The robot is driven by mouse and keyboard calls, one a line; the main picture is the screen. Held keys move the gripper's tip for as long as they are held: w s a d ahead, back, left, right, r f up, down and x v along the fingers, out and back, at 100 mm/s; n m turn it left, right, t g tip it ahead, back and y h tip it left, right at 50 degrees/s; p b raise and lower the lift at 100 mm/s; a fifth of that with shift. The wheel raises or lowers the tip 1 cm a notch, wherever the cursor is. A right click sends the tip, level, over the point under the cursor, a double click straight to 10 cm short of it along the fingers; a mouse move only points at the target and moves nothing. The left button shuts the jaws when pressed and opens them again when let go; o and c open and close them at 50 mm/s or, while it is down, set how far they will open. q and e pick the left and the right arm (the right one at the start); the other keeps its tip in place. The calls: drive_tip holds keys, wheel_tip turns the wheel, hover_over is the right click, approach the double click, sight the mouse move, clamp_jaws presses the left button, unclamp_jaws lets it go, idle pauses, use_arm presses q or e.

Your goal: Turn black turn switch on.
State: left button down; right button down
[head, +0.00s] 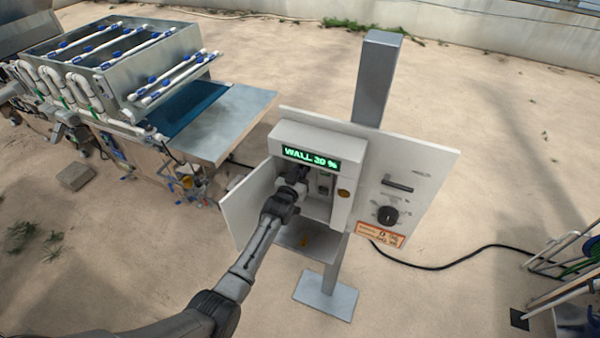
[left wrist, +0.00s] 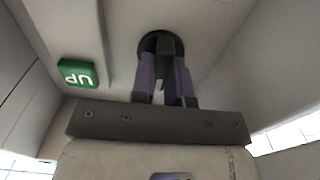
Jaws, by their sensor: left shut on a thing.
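The black turn switch (left wrist: 165,46) shows in the left wrist view as a round dark knob on the pale inner wall of the control box. My left gripper (head: 298,178) reaches into the open box from the front left in the head view. In the left wrist view its two fingers (left wrist: 163,70) are shut on the switch, one on each side. In the head view the gripper largely hides the switch. The control box (head: 318,142) has a green-lit display (head: 311,159) reading "WALL 30 %". My right gripper is out of view.
The box's door (head: 247,208) stands open at left. A side panel (head: 428,166) at right carries another dark knob (head: 387,215). The box is on a grey post (head: 376,80). A metal machine (head: 190,110) stands at left, and a black cable (head: 440,266) runs over the ground.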

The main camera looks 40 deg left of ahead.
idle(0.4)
use_arm(q)
drive_tip(key=c, duration=1.1)
unclamp_jaws()
drive_tip(key=shift+s, duration=0.1)
drive_tip(key=b+v, duration=0.1)
drive_tip(key=v, duration=1.2)
drive_tip(key=shift+s+d+b, duration=0.1)
drive_tip(key=shift+s+b, duration=0.2)
